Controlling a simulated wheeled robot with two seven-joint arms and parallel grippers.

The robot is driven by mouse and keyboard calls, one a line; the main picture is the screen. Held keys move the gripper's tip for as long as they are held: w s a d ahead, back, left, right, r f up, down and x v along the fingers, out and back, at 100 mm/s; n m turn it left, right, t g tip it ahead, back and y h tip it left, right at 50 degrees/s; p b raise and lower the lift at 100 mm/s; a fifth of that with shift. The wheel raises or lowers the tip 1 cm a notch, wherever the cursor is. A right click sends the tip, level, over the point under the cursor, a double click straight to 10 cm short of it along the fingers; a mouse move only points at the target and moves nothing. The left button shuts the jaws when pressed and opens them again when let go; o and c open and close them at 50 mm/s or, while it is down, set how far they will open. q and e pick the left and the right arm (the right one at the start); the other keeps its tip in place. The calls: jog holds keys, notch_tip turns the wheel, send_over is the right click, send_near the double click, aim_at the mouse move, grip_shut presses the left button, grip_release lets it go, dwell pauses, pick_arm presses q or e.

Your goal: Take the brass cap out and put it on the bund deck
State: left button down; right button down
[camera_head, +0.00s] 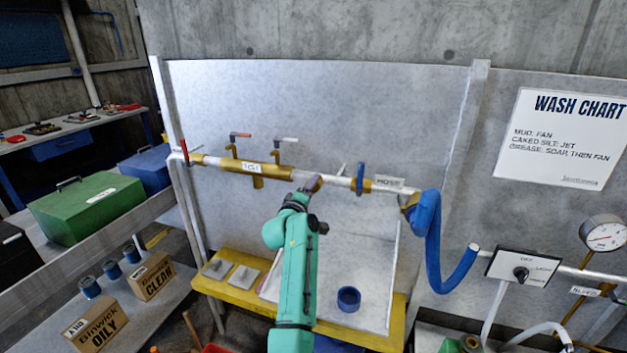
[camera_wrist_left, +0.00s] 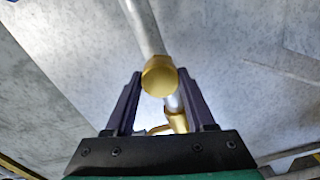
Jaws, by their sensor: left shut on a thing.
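The brass cap (camera_wrist_left: 159,76) is between the two dark fingers of my left gripper (camera_wrist_left: 157,85) in the left wrist view, with the fingers shut on its sides. A pale pipe runs directly behind it; I cannot tell whether the cap is still seated on the pipe. In the head view, my left gripper (camera_head: 310,184) is up at the pipe line, and its fingers mostly hide the cap. The bund deck (camera_head: 396,322), pale with a yellow edge, lies below the pipe. My right gripper is not in view.
A blue ring-shaped cup (camera_head: 348,299) stands on the deck, and two grey plates (camera_head: 243,275) lie at its left. A blue hose (camera_head: 432,240) hangs at the right. Red-handled (camera_head: 240,135) and white-handled valves rise above the brass manifold (camera_head: 250,168). Bare deck shows around the cup.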

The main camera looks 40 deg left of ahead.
pick_arm(q)
jog(key=shift+n, duration=0.3)
jog(key=n+p, duration=0.3)
jog(key=n, duration=0.2)
